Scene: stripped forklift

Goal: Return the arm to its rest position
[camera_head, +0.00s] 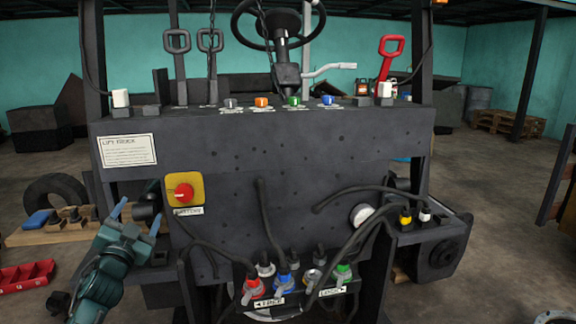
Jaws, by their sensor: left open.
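My left gripper (138,217) is in the lower left, in front of the left side of the dark forklift panel (270,150). Its two blue-tipped fingers are apart and nothing shows between them. The teal forearm comes up from the bottom left edge. A red knob on a yellow plate (184,190) is on the panel, right of the fingers, and I see a gap between them in the picture. My right gripper is not in view.
Cables hang to red, blue and green connectors (285,283) at the bottom. A red lever (389,57) and a steering wheel (279,20) rise above the panel. A wooden board with parts (60,235) and a red tray (27,275) lie at left. Open floor is at right.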

